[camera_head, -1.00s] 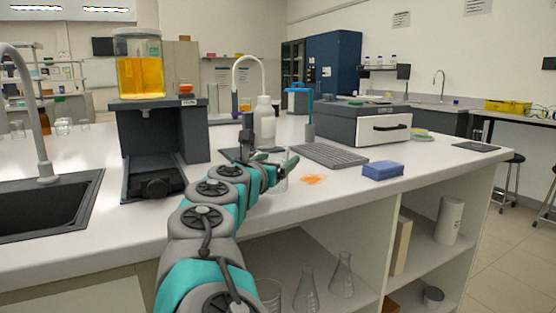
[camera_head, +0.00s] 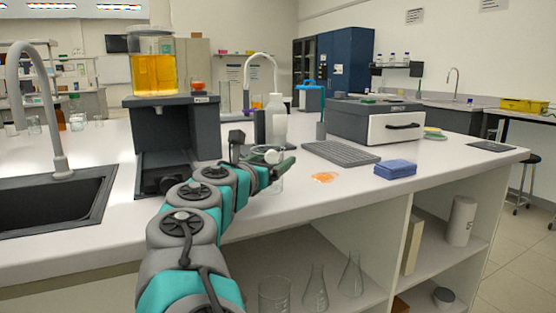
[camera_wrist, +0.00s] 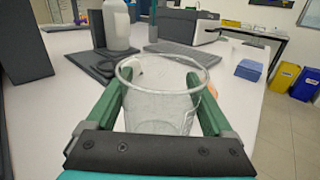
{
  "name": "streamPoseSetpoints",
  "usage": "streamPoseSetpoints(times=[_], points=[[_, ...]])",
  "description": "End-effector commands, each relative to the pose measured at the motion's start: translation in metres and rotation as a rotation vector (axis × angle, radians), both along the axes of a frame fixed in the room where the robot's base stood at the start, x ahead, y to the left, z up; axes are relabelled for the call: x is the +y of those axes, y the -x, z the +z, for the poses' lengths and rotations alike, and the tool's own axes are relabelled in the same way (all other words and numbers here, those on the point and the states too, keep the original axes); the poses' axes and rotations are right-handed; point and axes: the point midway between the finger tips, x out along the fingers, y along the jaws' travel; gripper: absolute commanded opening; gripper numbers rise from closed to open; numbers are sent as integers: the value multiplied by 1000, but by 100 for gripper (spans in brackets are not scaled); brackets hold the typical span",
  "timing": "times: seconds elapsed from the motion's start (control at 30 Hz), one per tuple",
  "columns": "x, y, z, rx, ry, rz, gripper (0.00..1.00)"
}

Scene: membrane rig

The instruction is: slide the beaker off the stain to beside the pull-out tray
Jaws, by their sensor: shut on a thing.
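My gripper (camera_wrist: 160,118) is shut on the clear glass beaker (camera_wrist: 158,95), with one green finger on each side of it. The beaker stands upright and empty; in the head view it shows faintly at my gripper (camera_head: 272,170). The orange stain (camera_head: 324,177) lies bare on the white bench to the right of the beaker. In the wrist view the beaker and right finger hide most of the stain. The grey box with a white-fronted pull-out tray (camera_head: 396,127) stands further back to the right. The tray looks closed.
A blue cloth (camera_head: 395,169) lies right of the stain. A grey ribbed mat (camera_head: 340,152) lies behind it. A white bottle (camera_head: 279,122) stands behind my gripper. The sink (camera_head: 55,200) and dark stand with orange liquid (camera_head: 153,75) are left. The bench (camera_head: 440,165) is clear near its right front edge.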

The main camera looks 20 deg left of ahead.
Motion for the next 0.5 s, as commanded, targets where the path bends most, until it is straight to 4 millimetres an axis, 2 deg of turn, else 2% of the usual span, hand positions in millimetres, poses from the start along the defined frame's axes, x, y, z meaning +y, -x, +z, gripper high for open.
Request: streamPoseSetpoints(times=[0.23,0.5], points=[[9,11,0,0,0,4,28],[10,13,0,0,0,3,28]])
